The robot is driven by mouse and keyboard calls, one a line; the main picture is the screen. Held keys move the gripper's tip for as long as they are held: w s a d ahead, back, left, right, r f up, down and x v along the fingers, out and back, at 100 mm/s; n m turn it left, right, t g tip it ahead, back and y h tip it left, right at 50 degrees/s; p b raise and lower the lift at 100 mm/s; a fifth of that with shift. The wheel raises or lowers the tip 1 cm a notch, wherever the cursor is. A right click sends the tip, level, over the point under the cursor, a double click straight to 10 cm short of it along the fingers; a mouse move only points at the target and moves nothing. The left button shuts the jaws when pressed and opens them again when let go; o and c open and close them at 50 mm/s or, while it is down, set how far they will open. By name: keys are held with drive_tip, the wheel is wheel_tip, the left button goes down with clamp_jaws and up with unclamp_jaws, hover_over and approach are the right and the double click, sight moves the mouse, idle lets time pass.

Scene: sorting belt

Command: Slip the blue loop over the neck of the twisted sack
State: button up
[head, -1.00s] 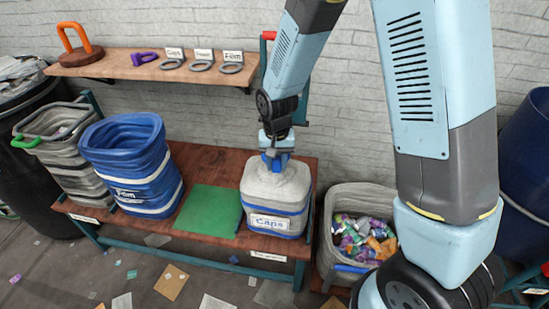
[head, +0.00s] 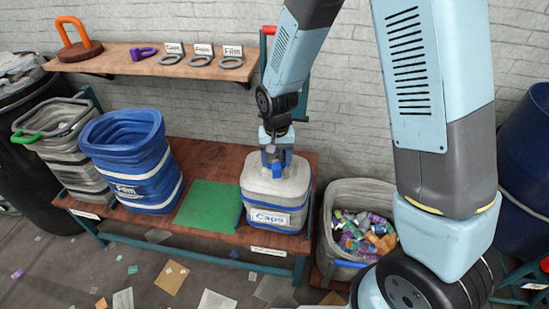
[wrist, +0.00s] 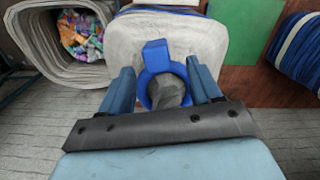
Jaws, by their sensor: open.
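The twisted sack (head: 262,190), pale grey with a blue band and a "Caps" label, stands on the brown bench. The blue loop (head: 279,171) with its square tab is at the sack's top. In the wrist view the loop (wrist: 147,90) encircles the grey twisted neck (wrist: 167,92), and its tab lies toward the sack's pale top (wrist: 200,35). My gripper (head: 275,160) is above the sack, pointing down. In the wrist view its two fingers (wrist: 160,72) stand apart on either side of the loop. Whether a finger touches the loop I cannot tell.
A blue "Film" bin (head: 130,155) and a green mat (head: 208,207) are left of the sack. An open bin of colourful scraps (head: 337,190) stands close on the right. A wall shelf (head: 110,62) holds grey rings, a purple ring (head: 143,53) and an orange-handled weight (head: 78,45).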

wheel_tip(320, 180, up, 14)
drive_tip(key=shift+f, duration=0.15)
idle(0.5)
drive_tip(key=s+d+r+t, duration=0.1)
drive_tip(key=s+d+r, duration=0.2)
drive_tip(key=d+r, duration=0.45)
drive_tip(key=s+d+r+t, duration=0.2)
drive_tip(key=d+r, duration=0.4)
drive_tip(key=d, duration=0.2)
drive_tip(key=s+d+r+t, duration=0.2)
drive_tip(key=s+d+r, duration=0.3)
drive_tip(key=s+d, duration=0.4)
drive_tip(key=s, duration=0.2)
drive_tip(key=shift+s+d+r+m+t, duration=0.15)
drive_tip(key=shift+s+d+m+t, duration=0.15)
drive_tip(key=shift+d+m, duration=0.1)
